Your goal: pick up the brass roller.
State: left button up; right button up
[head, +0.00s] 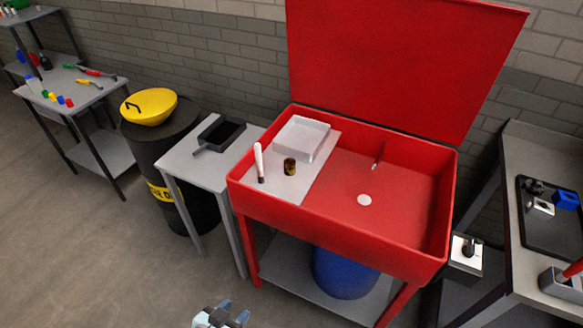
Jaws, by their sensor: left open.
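The brass roller (290,166) is a small dark-gold cylinder standing upright on the grey shelf (318,172) at the left side of the red wash basin (345,225). A white-handled brush (260,163) stands to its left, and a white tray (300,138) lies just behind it. My left gripper (234,311) shows at the bottom edge of the head view. It is open and empty, well in front of the basin and apart from the roller. My right gripper is not in view.
The basin's raised red lid (405,60) stands behind, and its front wall rises before the shelf. A small grey table (205,165) with a black pan (220,133) is at the left. A workbench (520,215) is at the right. The floor in front is clear.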

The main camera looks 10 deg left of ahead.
aim_at(289, 163)
jog(key=i+j+u, duration=0.15)
jog(key=j, duration=0.25)
jog(key=i+j+u, duration=0.15)
jog(key=j, duration=0.25)
jog(key=i+j+u, duration=0.15)
jog(key=j, duration=0.25)
jog(key=i+j+u, duration=0.15)
jog(key=i+j, duration=0.15)
